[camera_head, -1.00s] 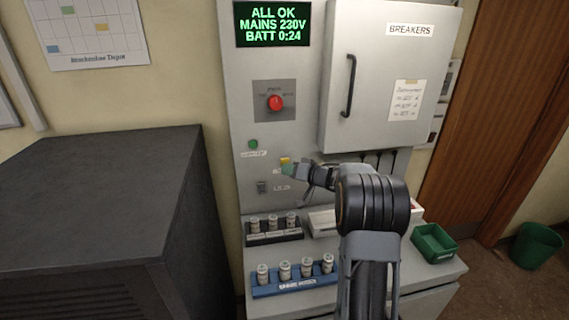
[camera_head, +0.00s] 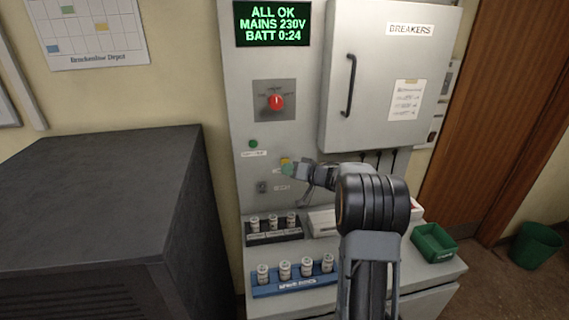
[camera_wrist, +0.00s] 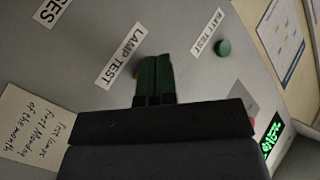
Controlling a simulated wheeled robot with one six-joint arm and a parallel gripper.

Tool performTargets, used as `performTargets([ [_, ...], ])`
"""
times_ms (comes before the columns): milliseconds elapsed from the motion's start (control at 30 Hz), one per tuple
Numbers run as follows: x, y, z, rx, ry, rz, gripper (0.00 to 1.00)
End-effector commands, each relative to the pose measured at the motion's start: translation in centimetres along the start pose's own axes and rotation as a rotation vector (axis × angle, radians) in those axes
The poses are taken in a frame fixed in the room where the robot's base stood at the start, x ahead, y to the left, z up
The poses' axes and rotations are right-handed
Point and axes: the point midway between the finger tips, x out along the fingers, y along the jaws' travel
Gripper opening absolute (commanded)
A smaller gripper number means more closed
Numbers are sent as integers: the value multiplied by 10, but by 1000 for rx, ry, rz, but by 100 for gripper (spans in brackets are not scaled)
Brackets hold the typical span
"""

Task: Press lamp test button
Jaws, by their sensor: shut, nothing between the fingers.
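The lamp test button is a small yellow button (camera_head: 284,160) on the grey console panel. In the wrist view only a sliver of the yellow button (camera_wrist: 137,72) shows, beside the "LAMP TEST" label (camera_wrist: 122,55); the fingers hide the rest. My gripper (camera_head: 288,169) is shut and empty, its green fingertips pointing at the panel over the button's lower edge. The shut fingers also show in the wrist view (camera_wrist: 154,68). I cannot tell whether they touch the button.
A green button (camera_head: 253,144) sits up and left, by the "BATT TEST" label (camera_wrist: 208,32). A red rotary knob (camera_head: 276,102) and the status screen (camera_head: 272,24) are above. A key switch (camera_head: 262,187) is below left. The breaker cabinet (camera_head: 375,70) juts out at right.

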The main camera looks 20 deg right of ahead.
Motion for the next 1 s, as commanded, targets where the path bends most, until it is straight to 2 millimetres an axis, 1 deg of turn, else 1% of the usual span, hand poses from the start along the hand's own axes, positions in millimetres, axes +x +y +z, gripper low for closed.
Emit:
performTargets([
  [567, 0, 0, 0, 0, 0, 0, 0],
  [1000, 5, 2, -5, 0, 0, 0, 0],
])
